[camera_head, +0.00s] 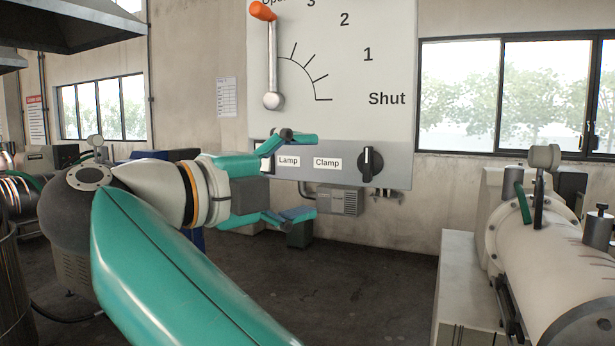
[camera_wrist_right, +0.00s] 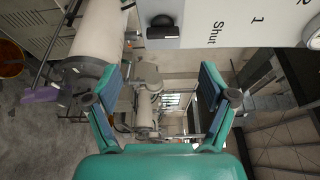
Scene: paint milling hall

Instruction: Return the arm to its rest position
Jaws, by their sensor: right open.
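My right gripper (camera_head: 300,175) is open and empty in the head view. It is in front of the lower left part of a control panel (camera_head: 335,70), with one finger near the Lamp label and the other below the panel. The teal arm link comes up from the bottom of the view. In the right wrist view my gripper's two fingers (camera_wrist_right: 163,95) are spread wide with nothing between them. The panel (camera_wrist_right: 240,22) shows at the top there, rotated. My left gripper is not seen.
The panel carries a lever with an orange knob (camera_head: 262,11), turned up, and a black Clamp knob (camera_head: 371,163). A pale cylindrical mill (camera_head: 560,265) stands at the right. A grey box (camera_head: 340,201) is on the wall below the panel. The dark floor (camera_head: 370,290) between is clear.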

